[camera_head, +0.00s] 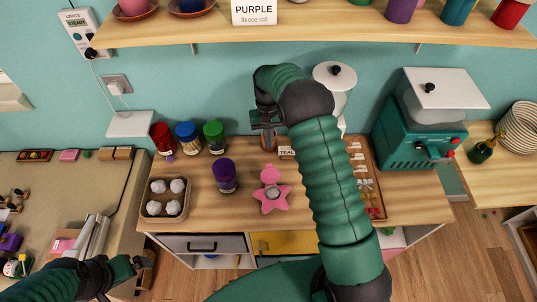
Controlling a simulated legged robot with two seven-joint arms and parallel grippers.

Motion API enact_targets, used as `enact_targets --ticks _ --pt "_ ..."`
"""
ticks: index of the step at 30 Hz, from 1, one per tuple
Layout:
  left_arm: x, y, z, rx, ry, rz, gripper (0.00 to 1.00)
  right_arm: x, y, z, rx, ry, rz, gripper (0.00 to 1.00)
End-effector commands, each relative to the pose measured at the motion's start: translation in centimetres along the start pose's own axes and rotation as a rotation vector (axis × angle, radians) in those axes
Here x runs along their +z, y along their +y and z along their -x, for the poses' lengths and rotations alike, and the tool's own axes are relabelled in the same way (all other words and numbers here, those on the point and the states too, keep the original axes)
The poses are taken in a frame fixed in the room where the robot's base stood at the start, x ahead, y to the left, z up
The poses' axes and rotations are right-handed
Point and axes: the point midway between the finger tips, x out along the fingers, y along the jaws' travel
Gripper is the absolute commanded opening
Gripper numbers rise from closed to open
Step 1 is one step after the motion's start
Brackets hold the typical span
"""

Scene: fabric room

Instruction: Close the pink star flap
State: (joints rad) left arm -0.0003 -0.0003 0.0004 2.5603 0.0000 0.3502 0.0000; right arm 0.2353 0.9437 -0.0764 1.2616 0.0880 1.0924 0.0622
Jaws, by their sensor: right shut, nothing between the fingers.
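The pink star (271,197) lies on the wooden counter, just left of my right forearm. A small grey round piece shows at its middle, and a rounded pink part stands at its far point. I cannot tell how far its flap is open. My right arm reaches up over the counter and bends left at the top. My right gripper (268,137) points down behind the star, apart from it, shut and empty. My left gripper (143,265) is at the lower left by the front of the counter, small and dark; its jaws are unclear.
A purple jar (225,176) stands left of the star, and a tray of white balls (165,195) further left. Red, blue and green jars stand behind. A wooden tray (378,215) of small items lies right of my forearm, near a teal machine (418,130). A shelf hangs above.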

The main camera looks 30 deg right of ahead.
Motion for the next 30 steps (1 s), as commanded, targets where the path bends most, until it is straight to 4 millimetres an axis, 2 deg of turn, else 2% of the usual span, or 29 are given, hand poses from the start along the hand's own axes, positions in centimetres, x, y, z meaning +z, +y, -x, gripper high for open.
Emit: enact_targets --ticks 6,10,15,30 --pt "-0.3 0.0 1.1 0.000 0.000 0.000 0.97 0.2 -0.2 -4.6 0.002 -0.002 0.002 0.00" --pt "-0.6 0.0 2.4 0.000 0.000 0.001 0.97 2.4 -0.2 -3.5 0.000 0.003 0.002 0.00" --pt "-0.7 0.0 2.9 0.000 0.000 0.001 0.97 3.7 -0.1 -3.4 -0.001 0.002 0.002 0.00" --pt "-0.6 0.0 2.6 0.000 0.000 0.000 0.97 3.7 -0.2 -3.4 0.000 0.016 0.002 0.00"
